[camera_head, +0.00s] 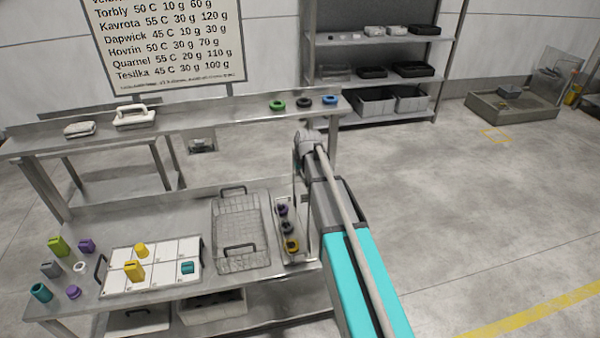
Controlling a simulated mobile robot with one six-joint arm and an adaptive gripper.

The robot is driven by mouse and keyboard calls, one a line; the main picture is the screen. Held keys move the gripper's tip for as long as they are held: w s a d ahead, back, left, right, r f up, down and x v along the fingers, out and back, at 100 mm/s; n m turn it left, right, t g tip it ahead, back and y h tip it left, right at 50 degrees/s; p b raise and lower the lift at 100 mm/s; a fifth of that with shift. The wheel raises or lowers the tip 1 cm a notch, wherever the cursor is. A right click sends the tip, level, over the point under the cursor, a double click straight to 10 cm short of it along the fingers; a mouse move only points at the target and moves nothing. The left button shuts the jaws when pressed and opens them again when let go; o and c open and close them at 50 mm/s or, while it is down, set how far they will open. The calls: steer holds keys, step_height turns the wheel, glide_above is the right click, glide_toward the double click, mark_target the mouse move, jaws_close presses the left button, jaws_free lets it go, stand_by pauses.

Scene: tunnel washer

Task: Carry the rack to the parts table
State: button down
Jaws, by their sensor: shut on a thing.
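A narrow metal rack (279,203) holds purple, dark and yellow parts in a row. It is at the right end of the steel table (165,290), right of a wire basket (240,228) with two dark handles. A tall upright handle seems to rise from the rack to my gripper (299,172). My gripper is shut on it, though my arm hides most of the fingers and the rack's right side. I cannot tell whether the rack touches the table. Which table is the parts table is not clear.
A white gridded tray (120,290) with yellow and teal parts lies left of the basket, with several loose parts beside it. A raised shelf (210,116) behind carries three rings and a white handled object (134,117). Open floor (480,200) lies to the right.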

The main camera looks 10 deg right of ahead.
steer(key=shift+f+b, duration=0.3)
stand_by(0.5)
steer(key=c, duration=0.7)
jaws_free()
steer(key=shift+o, duration=0.2)
steer(key=shift+s, duration=0.1)
steer(key=shift+r, duration=0.1)
